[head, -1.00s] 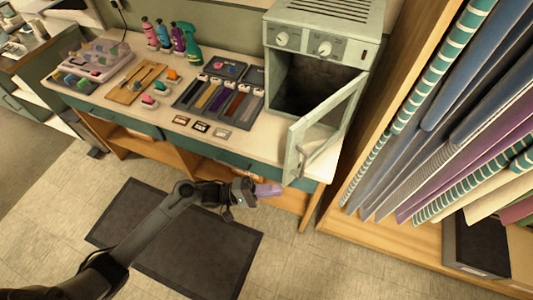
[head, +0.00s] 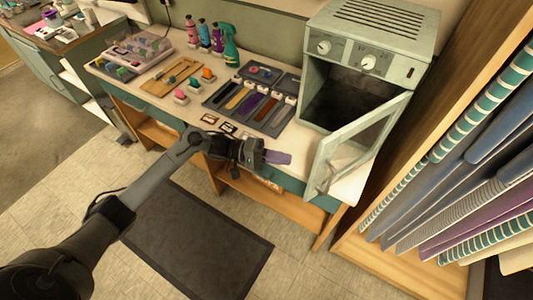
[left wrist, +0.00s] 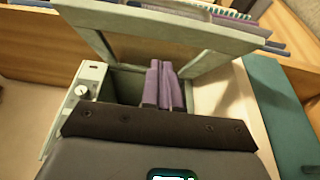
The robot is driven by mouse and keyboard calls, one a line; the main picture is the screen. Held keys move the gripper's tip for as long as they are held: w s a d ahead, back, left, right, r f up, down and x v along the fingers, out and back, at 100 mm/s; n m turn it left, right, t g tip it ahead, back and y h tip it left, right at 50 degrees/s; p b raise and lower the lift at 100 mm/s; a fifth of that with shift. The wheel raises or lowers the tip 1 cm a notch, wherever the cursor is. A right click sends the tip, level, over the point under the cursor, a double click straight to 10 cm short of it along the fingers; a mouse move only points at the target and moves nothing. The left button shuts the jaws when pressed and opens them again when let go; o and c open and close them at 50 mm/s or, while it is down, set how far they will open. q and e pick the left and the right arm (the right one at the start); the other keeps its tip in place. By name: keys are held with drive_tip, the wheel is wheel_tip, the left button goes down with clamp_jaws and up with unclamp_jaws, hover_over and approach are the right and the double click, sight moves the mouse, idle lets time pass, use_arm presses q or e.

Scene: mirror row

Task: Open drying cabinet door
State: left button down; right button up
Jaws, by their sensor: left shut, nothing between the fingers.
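The drying cabinet (head: 374,35) is a pale grey-green box with two knobs on its top panel, at the back right of the bench. Its framed door (head: 357,142) stands partly open, swung out toward the front right, and the dark inside shows. My left gripper (head: 278,157) has purple fingers, shut and empty, in front of the bench edge and left of the door, apart from it in the head view. In the left wrist view the purple fingers (left wrist: 164,88) point toward the open cabinet, with the door (left wrist: 150,45) across the top. My right gripper is not in view.
Colour trays (head: 250,105), small cards (head: 228,128) and spray bottles (head: 212,38) stand on the bench left of the cabinet. A wooden rack of rolled fabrics (head: 470,170) rises close to the right of the door. A dark mat (head: 195,245) lies on the floor.

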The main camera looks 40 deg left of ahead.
use_arm(q)
drive_tip(key=d+p, duration=0.1)
drive_tip(key=d, duration=0.5)
drive_tip(key=shift+s+p, duration=0.25)
drive_tip(key=shift+p, duration=0.15)
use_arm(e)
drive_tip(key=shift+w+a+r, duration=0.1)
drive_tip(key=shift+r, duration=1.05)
use_arm(q)
drive_tip(key=shift+d, duration=0.1)
